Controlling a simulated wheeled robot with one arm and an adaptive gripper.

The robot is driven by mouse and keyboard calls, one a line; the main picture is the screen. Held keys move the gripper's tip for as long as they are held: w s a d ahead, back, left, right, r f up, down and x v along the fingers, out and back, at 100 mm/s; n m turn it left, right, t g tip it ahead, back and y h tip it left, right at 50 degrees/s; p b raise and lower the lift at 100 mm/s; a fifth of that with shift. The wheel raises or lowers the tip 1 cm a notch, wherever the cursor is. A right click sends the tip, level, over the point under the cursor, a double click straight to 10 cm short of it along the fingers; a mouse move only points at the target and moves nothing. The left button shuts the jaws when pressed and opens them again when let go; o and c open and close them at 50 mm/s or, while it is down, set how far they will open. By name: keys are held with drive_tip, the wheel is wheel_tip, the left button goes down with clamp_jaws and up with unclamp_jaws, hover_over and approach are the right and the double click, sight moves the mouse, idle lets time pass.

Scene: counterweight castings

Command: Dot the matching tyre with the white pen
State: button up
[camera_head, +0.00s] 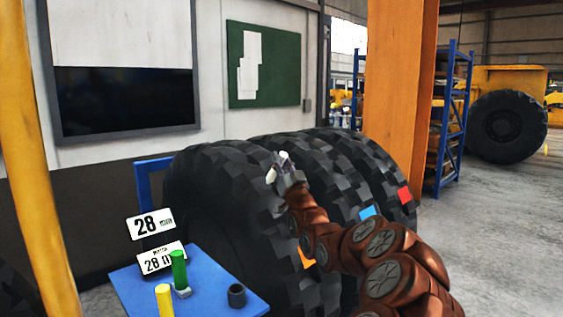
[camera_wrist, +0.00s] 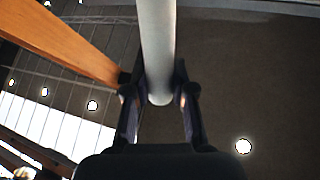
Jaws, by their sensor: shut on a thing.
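My gripper (camera_head: 283,168) is shut on the white pen (camera_wrist: 157,45), whose shaft sits between both fingers in the wrist view. In the head view a white piece of it (camera_head: 271,175) shows beside the fingers. Gripper and pen are in front of the upper tread of the nearest tyre (camera_head: 215,215); I cannot tell whether the pen touches it. That tyre bears an orange tag (camera_head: 306,258), partly hidden by my arm. The middle tyre (camera_head: 322,165) has a blue tag (camera_head: 368,212), and the far tyre (camera_head: 375,165) a red tag (camera_head: 404,194).
A blue table (camera_head: 218,278) at the front left holds a green pen (camera_head: 179,268), a yellow pen (camera_head: 164,300) and a dark cup (camera_head: 236,295). Two signs reading 28 (camera_head: 150,224) stand behind them. A yellow post (camera_head: 40,150) is at left, an orange column (camera_head: 398,90) behind the tyres.

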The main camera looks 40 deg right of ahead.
drive_tip(key=shift+w+f+b, duration=0.5)
drive_tip(key=shift+f+b, duration=0.25)
drive_tip(key=shift+b, duration=0.05)
idle(1.7)
drive_tip(key=shift+s+r, duration=0.1)
drive_tip(key=shift+r, duration=0.05)
drive_tip(key=shift+s+r+b, duration=0.2)
drive_tip(key=shift+s+r, duration=0.35)
drive_tip(key=shift+r, duration=0.25)
drive_tip(key=shift+s+r+b, duration=0.15)
drive_tip(key=shift+s+r, duration=0.45)
drive_tip(key=shift+r, duration=0.25)
drive_tip(key=shift+s+r+b, duration=0.2)
drive_tip(key=shift+s+r, duration=0.35)
drive_tip(key=shift+r, duration=0.25)
